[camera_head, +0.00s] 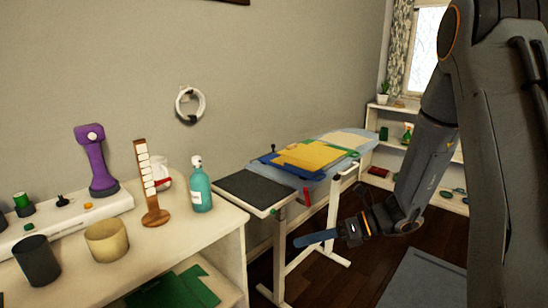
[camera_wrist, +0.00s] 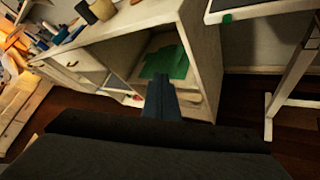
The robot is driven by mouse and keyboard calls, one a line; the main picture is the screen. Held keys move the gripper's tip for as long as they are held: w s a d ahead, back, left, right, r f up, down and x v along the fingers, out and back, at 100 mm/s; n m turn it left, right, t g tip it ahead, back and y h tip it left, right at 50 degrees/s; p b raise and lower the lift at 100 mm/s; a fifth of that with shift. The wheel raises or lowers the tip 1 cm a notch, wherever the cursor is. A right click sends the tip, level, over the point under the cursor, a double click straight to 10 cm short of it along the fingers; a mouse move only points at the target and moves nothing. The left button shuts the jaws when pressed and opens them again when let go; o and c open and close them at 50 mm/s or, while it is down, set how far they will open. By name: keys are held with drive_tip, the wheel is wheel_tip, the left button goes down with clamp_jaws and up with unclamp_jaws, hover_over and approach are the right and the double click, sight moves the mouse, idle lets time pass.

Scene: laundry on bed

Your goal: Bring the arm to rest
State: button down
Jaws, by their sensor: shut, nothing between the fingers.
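My gripper (camera_head: 315,238) shows in the head view at the lower middle right, at the end of my bent arm. Its blue-grey fingers are shut together with nothing between them and point left. It hangs in front of the white legs of a padded table. In the wrist view my gripper (camera_wrist: 160,95) points away from the camera toward a white open cabinet. The fingers appear apart from the furniture in both views.
A white cabinet (camera_head: 228,240) carries a teal bottle (camera_head: 200,190), a purple stand (camera_head: 97,165) and cups. Green cloth (camera_wrist: 166,62) lies inside it. The padded table (camera_head: 262,187) holds folded yellow cloth (camera_head: 312,155). Dark wooden floor (camera_head: 350,275) is open around my gripper.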

drive_tip(key=s+n+g+h, duration=0.4)
drive_tip(key=s+n+h, duration=0.1)
drive_tip(key=s+n, duration=0.7)
drive_tip(key=s+d+r+n+t+h, duration=0.2)
drive_tip(key=s+d+n+h, duration=0.5)
drive_tip(key=n, duration=0.8)
drive_tip(key=shift+s+d+r+h+p, duration=0.15)
drive_tip(key=shift+d+r+h+p, duration=0.2)
drive_tip(key=shift+d+r, duration=0.35)
